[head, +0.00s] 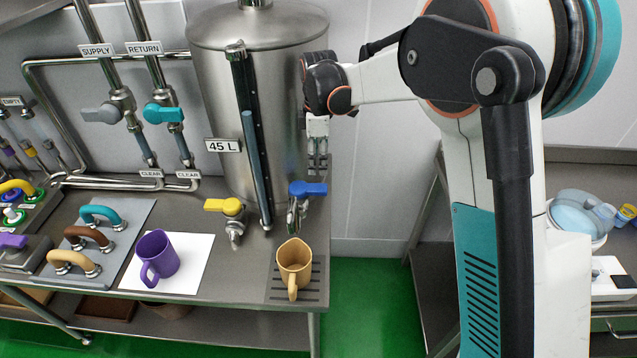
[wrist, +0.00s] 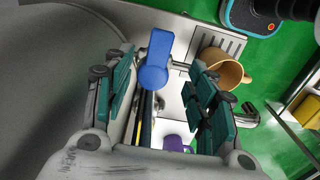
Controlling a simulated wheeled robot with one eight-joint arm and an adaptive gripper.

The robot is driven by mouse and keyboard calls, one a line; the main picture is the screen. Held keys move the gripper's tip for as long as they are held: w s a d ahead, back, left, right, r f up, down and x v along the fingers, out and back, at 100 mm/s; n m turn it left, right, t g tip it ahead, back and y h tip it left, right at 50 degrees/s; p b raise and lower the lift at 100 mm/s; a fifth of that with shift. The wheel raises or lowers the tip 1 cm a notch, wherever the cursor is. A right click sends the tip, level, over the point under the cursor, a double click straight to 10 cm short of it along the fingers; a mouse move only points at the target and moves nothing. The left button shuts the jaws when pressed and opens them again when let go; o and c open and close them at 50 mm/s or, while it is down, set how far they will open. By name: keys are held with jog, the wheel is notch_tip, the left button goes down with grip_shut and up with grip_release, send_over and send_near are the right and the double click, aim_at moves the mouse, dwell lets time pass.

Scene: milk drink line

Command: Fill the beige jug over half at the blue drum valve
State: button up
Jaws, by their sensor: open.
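The beige jug (head: 296,260) stands upright on a drip grate at the bench's front right corner, its handle toward the front. It also shows in the wrist view (wrist: 240,75). The blue valve handle (head: 309,188) is above and behind the jug, at the foot of the steel drum (head: 215,105), and points right. No stream shows below its spout. I make out no liquid in the jug; its bottom is hidden. My gripper (head: 317,165) is open and empty above the blue handle. In the wrist view the handle (wrist: 153,62) shows between my open fingers (wrist: 162,66).
A yellow valve (head: 225,205) sits left on the drum. A purple jug (head: 158,258) stands on a white sheet. Coloured loop handles (head: 90,238) are further left. A steel side table (head: 430,245) stands right, across green floor.

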aim_at(319, 187)
notch_tip(319, 187, down, 10)
jog(key=shift+r+b, duration=0.1)
jog(key=shift+b, duration=0.25)
grip_shut()
